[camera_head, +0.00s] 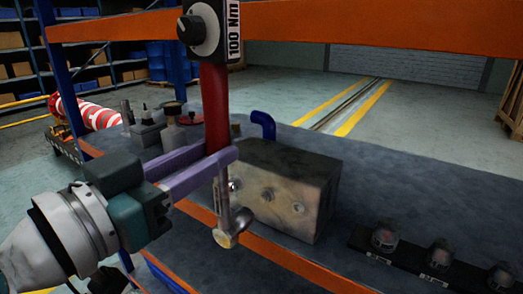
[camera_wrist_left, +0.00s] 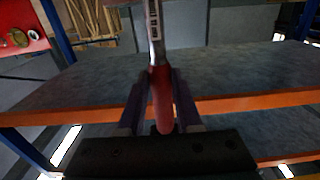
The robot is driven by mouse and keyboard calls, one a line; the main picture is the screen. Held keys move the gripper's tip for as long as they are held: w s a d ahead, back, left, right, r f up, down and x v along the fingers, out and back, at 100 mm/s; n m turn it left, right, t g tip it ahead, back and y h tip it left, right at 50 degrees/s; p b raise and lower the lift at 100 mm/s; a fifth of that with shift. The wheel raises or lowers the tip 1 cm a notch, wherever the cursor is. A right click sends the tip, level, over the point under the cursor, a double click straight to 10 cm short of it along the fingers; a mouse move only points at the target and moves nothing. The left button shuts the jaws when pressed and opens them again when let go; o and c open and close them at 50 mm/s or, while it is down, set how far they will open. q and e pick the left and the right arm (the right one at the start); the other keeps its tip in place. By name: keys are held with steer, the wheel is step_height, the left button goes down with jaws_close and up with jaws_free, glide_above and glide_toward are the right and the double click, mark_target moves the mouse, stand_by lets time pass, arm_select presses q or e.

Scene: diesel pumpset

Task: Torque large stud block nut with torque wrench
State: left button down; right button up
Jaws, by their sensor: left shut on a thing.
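My left gripper (camera_head: 225,160), with purple fingers, is shut on the red handle of the torque wrench (camera_head: 217,110). The wrench hangs upright. Its silver shaft runs down below the fingers to a round head (camera_head: 228,236). The red handle also shows between the fingers of my left gripper (camera_wrist_left: 162,105) in the left wrist view, with the silver shaft beyond it. The large stud block (camera_head: 285,185) stands on the shelf, with several round studs or nuts on its front face. The wrench head is in front of and below the leftmost stud; I cannot tell whether they touch. My right gripper is not in view.
A dial housing (camera_head: 204,30) marked 100 Nm shows above the red handle. Orange shelf beams (camera_head: 400,42) cross above and along the front. Several round fittings on a black strip (camera_head: 420,262) lie at the right. Bottles and small items (camera_head: 165,128) stand behind the gripper.

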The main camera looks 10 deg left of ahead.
arm_select(q)
steer(key=shift+r, duration=0.15)
steer(key=shift+w+d, duration=0.15)
steer(key=shift+w, duration=0.4)
steer(key=w+a+f+n+b, duration=0.4)
steer(key=w+a+n+b, duration=0.2)
steer(key=a+n+b, duration=0.2)
steer(key=shift+w+n+b, duration=0.3)
steer(key=shift+n+b, duration=0.3)
steer(key=shift+b, duration=0.1)
steer(key=shift+a, duration=0.1)
